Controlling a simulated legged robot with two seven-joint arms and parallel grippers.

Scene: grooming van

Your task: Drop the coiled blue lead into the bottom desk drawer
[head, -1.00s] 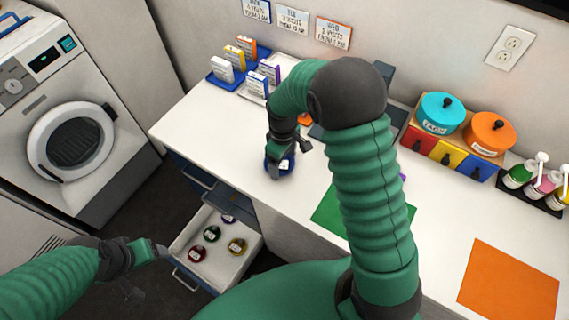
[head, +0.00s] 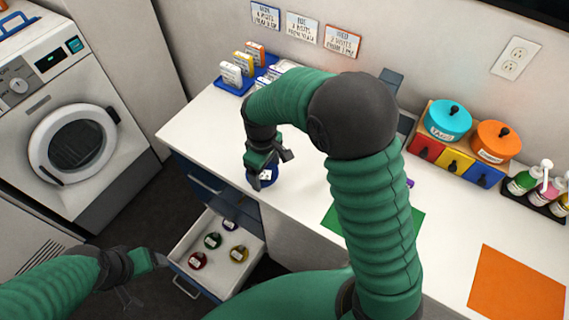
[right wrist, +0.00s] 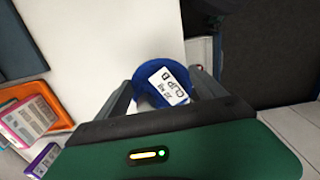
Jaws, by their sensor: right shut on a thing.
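The coiled blue lead (head: 268,176) is in my right gripper (head: 262,170), over the desk's front edge and above and to the right of the open drawer. In the right wrist view the blue coil (right wrist: 150,62), with a white printed label, sits between the two fingers of my right gripper (right wrist: 165,92). The bottom desk drawer (head: 209,268) is pulled out; several small coils, among them red, green and yellow, lie in it. My left gripper (head: 157,260) is beside the drawer's front left corner; its fingers are too small to read.
The white desk top (head: 300,205) carries a green mat (head: 415,222), an orange mat (head: 515,285), a teal pot (head: 447,120), an orange pot (head: 495,142) and pump bottles (head: 540,180). Small boxes stand in a blue tray (head: 232,88) at the back. A washing machine (head: 70,130) is at left.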

